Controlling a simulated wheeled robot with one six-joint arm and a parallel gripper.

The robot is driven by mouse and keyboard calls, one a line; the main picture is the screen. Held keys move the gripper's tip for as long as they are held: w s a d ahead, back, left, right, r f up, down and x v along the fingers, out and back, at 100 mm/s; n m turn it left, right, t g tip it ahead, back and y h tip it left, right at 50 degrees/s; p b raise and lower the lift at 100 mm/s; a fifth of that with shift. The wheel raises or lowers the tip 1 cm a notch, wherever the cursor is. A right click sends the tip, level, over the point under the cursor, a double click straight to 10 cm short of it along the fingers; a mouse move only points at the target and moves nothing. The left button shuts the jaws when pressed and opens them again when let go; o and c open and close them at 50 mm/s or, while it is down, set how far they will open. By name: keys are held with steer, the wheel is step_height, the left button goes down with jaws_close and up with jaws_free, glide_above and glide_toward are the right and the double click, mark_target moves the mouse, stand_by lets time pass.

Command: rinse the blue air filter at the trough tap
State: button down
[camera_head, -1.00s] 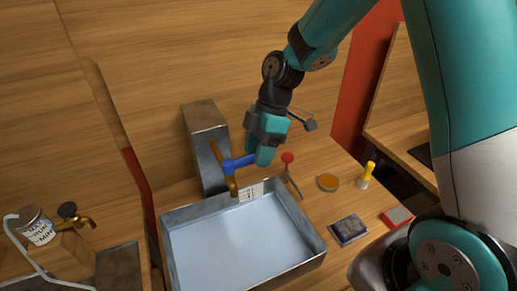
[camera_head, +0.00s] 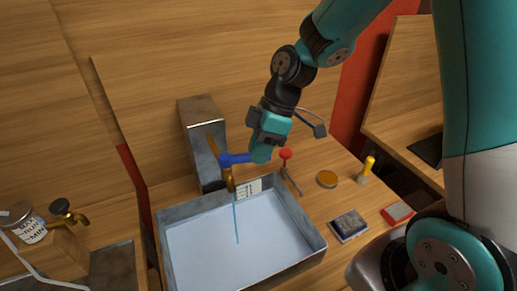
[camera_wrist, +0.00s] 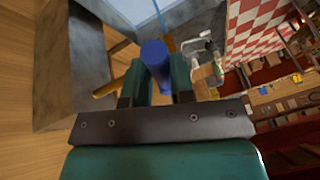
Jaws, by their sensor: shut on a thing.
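My gripper (camera_head: 250,156) is shut on the blue handle (camera_head: 233,159) of the brass tap (camera_head: 229,179) at the back of the trough. In the wrist view the blue handle (camera_wrist: 156,62) sits between the two fingers. A thin blue stream of water (camera_head: 236,218) falls from the spout into the grey metal trough (camera_head: 195,265). The blue air filter (camera_head: 348,227), a flat dark blue block with a pale frame, lies on the wooden bench just right of the trough, apart from it and from my gripper.
A red-topped tool (camera_head: 286,156), an orange round tin (camera_head: 327,179), a yellow-handled item (camera_head: 367,169) and a red-and-white block (camera_head: 397,213) are on the bench to the right. A grey metal post (camera_head: 203,140) stands behind the tap. A labelled can (camera_head: 28,224) is at far left.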

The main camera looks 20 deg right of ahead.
steer(key=c, duration=1)
jaws_free()
steer(key=v, duration=1.7)
steer(key=shift+r+b, duration=0.25)
steer(key=shift+b, duration=0.15)
